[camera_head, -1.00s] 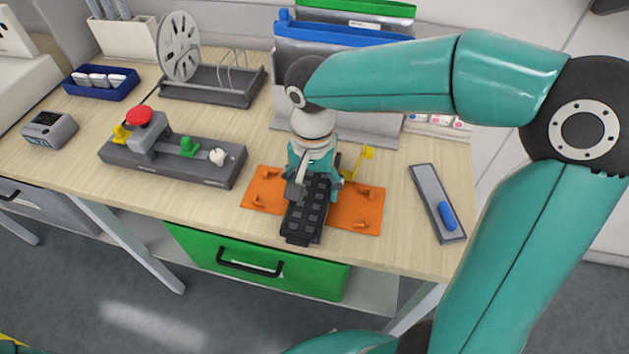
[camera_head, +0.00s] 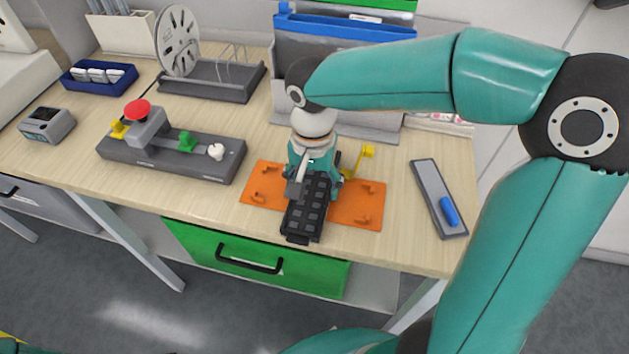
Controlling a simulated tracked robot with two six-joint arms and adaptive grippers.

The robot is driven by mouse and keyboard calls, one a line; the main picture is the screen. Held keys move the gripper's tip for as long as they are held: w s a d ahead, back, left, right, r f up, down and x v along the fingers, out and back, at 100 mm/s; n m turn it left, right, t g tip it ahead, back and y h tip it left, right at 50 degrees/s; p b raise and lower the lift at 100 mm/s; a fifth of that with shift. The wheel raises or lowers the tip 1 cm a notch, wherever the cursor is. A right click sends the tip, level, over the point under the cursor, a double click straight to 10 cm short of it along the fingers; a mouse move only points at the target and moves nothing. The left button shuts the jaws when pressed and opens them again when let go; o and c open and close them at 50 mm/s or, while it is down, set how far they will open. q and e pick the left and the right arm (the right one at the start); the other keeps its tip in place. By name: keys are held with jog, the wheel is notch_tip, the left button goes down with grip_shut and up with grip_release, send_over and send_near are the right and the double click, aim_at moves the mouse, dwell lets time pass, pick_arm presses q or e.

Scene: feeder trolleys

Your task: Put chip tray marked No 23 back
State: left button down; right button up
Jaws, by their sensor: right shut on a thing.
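The black chip tray (camera_head: 306,212) with a grid of square pockets is over the orange plate (camera_head: 262,186) on the wooden table. I cannot read any number on it. My right gripper (camera_head: 314,172) comes down from above and is shut on the tray's far part. The tray lies across the middle of the plate, its near end reaching past the plate's front edge. Whether it touches the plate is hard to tell. The plate has small upright pegs on both sides and a yellow lever (camera_head: 358,160) behind it. My left gripper is not in view.
A grey fixture with a red button (camera_head: 137,109) stands left of the plate. A grey holder with a blue piece (camera_head: 449,211) lies to the right. Behind are a reel stand (camera_head: 212,82) and a grey rack with blue and green folders (camera_head: 345,30). A green drawer (camera_head: 250,262) is below the table edge.

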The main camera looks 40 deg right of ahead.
jog(key=o, duration=1.4)
jog(key=shift+o, duration=0.2)
